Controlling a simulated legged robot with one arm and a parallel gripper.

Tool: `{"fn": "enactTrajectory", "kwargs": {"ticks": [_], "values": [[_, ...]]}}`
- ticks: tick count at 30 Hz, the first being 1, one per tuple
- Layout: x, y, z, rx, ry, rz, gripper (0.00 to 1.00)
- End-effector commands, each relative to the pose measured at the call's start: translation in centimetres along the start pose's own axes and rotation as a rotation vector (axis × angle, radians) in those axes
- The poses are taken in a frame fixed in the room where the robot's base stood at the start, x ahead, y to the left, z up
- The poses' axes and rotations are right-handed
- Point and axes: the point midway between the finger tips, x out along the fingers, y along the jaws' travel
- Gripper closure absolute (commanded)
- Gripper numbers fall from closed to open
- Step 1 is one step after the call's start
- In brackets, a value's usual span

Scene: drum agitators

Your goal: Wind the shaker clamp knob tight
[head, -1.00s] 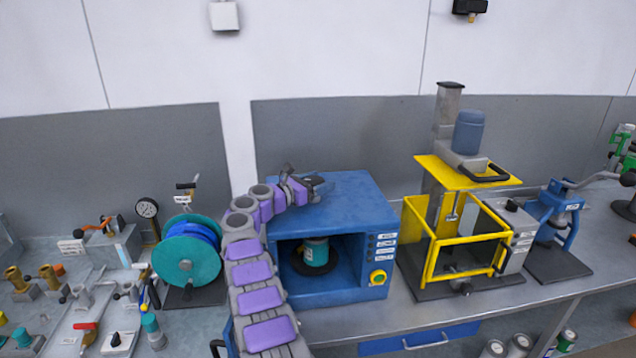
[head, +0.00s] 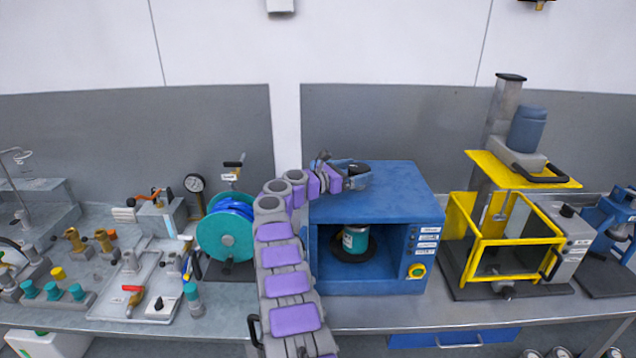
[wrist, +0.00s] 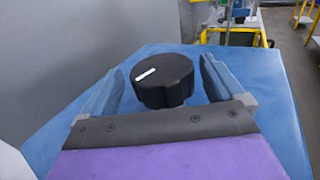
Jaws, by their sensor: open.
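The shaker (head: 400,190) is a blue box with an open front, standing on the bench right of my arm in the head view. A can (head: 356,240) stands inside it on a dark round plate. The clamp knob (wrist: 163,80) is black and round with a white mark, above the blue top in the wrist view. My gripper (wrist: 160,85) is open, with one blue finger on each side of the knob and a visible gap on both sides. In the head view my gripper (head: 352,176) is over the shaker's top and hides the knob.
A yellow-framed mixer (head: 505,240) stands to the right of the shaker. A teal hose reel (head: 228,238) stands close to the left of my arm. A grey tray (head: 140,285) with small fittings lies further left. A grey panel rises behind the bench.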

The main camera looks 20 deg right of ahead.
Motion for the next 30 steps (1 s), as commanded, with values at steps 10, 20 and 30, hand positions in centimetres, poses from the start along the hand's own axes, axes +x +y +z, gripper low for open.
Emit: {"fn": "enactTrajectory", "kwargs": {"ticks": [10,20,30], "values": [[-6.9,0.3,-0.1,0.000,0.000,0.008,0.05],[-12.9,0.3,0.0,0.001,-0.001,0.006,0.05],[-14.4,0.2,-0.1,0.001,0.000,0.002,0.05]]}}
